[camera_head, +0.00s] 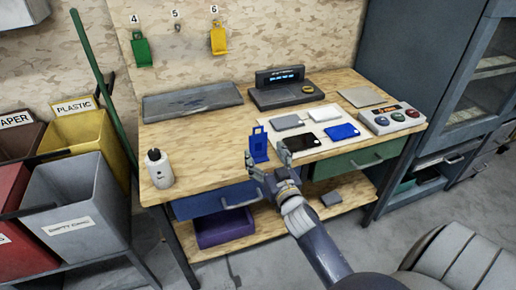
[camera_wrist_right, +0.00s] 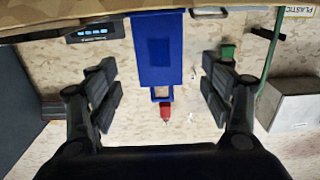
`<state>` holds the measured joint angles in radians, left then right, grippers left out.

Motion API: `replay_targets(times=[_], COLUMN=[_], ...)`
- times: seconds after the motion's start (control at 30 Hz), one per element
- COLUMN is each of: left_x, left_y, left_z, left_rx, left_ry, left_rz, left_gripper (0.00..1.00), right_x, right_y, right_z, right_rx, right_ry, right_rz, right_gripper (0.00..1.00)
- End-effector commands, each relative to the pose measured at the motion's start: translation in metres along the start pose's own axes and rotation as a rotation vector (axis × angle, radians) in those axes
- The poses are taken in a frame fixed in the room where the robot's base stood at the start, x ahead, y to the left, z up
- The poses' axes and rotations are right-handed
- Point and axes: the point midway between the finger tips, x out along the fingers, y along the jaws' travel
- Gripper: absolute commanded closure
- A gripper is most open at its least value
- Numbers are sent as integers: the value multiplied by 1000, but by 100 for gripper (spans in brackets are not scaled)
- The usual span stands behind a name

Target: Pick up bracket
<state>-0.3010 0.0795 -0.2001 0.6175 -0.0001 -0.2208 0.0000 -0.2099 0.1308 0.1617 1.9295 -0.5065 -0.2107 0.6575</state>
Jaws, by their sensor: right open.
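A blue bracket (camera_head: 258,147) stands upright near the front edge of the wooden workbench. It has an open loop at its top. My right gripper (camera_head: 267,157) is open at the front of the bench, close to the bracket. In the right wrist view, the blue bracket (camera_wrist_right: 160,50) lies between the two open fingers of the gripper (camera_wrist_right: 158,82), with a gap on each side. Similar green (camera_head: 141,50) and yellow (camera_head: 218,40) brackets hang on the wall. My left gripper is not in view.
The workbench (camera_head: 212,134) carries a white bottle (camera_head: 159,168), several flat devices on a white sheet, a button box (camera_head: 392,118) and a display console (camera_head: 282,88). Labelled bins (camera_head: 75,205) stand at left, a grey cabinet (camera_head: 440,60) at right. The bench's left-middle top is clear.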

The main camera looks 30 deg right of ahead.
Motion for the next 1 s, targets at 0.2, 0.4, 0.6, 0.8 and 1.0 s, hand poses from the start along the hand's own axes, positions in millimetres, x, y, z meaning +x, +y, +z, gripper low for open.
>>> replay_targets(times=[0.2,0.4,0.6,0.8,1.0], left_x=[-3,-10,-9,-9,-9], left_y=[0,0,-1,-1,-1], left_z=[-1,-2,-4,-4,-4], left_rx=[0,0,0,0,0], left_ry=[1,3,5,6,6], left_rz=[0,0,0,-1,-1], left_gripper=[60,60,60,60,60], right_x=[14,42,60,61,60], right_y=[0,1,1,0,0], right_z=[-2,-9,-6,-5,-5], right_rx=[0,-1,-1,0,0], right_ry=[-1,0,-1,-2,-2], right_rz=[1,0,1,0,0], right_gripper=[27,27,27,27,61])
